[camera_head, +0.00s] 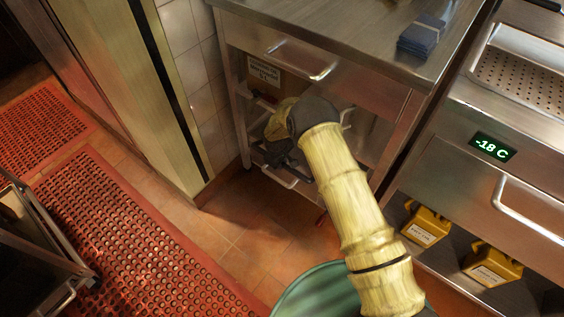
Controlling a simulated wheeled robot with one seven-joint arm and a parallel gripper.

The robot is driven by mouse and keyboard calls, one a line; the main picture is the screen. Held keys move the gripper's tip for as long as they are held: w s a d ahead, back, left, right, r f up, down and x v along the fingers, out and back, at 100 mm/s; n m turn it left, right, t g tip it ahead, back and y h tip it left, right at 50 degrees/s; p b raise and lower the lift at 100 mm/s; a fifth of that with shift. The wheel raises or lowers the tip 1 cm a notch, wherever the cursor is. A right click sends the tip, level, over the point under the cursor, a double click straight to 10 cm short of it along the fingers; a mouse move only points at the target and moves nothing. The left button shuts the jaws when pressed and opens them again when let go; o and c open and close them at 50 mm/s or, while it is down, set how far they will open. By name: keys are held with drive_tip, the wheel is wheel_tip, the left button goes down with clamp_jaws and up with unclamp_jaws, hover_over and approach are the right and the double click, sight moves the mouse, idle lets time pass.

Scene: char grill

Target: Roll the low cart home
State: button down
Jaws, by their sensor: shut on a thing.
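My gripper (286,158) is dark and reaches in under the steel counter at the upper middle. It is shut at a shiny bar handle (284,179) low on the front of what appears to be the low cart, in the bay beneath the counter. My wrist and pale yellow arm cover much of that bay, so the cart's body and wheels are mostly hidden. The exact contact of the fingers on the handle is too small and dark to make out.
The steel counter (345,35) has a drawer handle (302,62) above the bay. A freezer unit (520,165) stands at right, with yellow boxes (425,226) below. A dark metal frame (40,245) is at left, by the red mat (120,235). Tiled floor (235,235) lies clear before the bay.

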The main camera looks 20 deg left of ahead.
drive_tip(key=c, duration=1.3)
unclamp_jaws()
drive_tip(key=shift+w+r, duration=0.1)
drive_tip(key=shift+r, duration=0.45)
drive_tip(key=s+a+r+p, duration=0.1)
drive_tip(key=s+r+p, duration=0.2)
drive_tip(key=r, duration=1.3)
drive_tip(key=shift+s+a+p, duration=0.15)
drive_tip(key=shift+p, duration=0.5)
